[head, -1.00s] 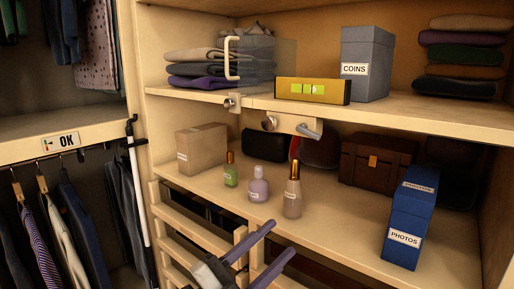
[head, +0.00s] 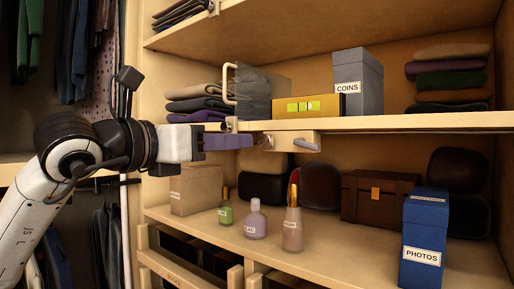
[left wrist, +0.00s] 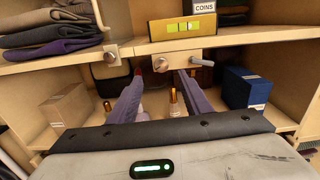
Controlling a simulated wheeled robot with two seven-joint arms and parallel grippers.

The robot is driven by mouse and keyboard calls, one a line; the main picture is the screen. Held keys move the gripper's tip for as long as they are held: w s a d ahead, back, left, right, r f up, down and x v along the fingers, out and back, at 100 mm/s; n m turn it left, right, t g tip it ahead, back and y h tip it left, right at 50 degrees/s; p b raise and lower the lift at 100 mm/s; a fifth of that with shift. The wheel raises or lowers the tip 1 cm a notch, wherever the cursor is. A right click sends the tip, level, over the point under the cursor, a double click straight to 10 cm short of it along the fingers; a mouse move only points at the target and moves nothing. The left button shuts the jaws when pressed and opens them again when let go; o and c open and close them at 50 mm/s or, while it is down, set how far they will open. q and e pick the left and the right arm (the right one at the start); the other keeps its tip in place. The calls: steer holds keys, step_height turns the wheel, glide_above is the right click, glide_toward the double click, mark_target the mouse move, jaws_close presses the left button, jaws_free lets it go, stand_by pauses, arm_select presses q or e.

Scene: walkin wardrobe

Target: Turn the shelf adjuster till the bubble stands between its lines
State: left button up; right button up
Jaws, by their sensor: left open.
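The yellow level (head: 328,104) stands on the upper shelf; it also shows in the left wrist view (left wrist: 185,28). Its green window (left wrist: 184,27) has dark lines, but the bubble's exact place is too small to tell. Under the shelf edge is a pale bracket with a round knob (left wrist: 160,64) and a grey lever (left wrist: 201,62) to its right; the bracket also shows in the head view (head: 289,142). My left gripper (head: 243,141) is open and level with the bracket. In the wrist view its fingers (left wrist: 160,76) straddle the knob's line, with no contact visible. My right gripper is out of view.
A second knob (left wrist: 110,57) sits left of the bracket. A clear bin with a handle (head: 252,90) and a grey COINS box (head: 358,82) flank the level. Below are several bottles, including a purple one (head: 255,221), a beige box (head: 196,190) and a blue PHOTOS box (head: 424,240).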

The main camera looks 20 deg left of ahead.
mark_target(263, 141)
arm_select(q)
steer(key=p+x, duration=0.1)
steer(key=x, duration=0.8)
steer(key=shift+w+d+f, duration=0.1)
steer(key=shift+c, duration=0.6)
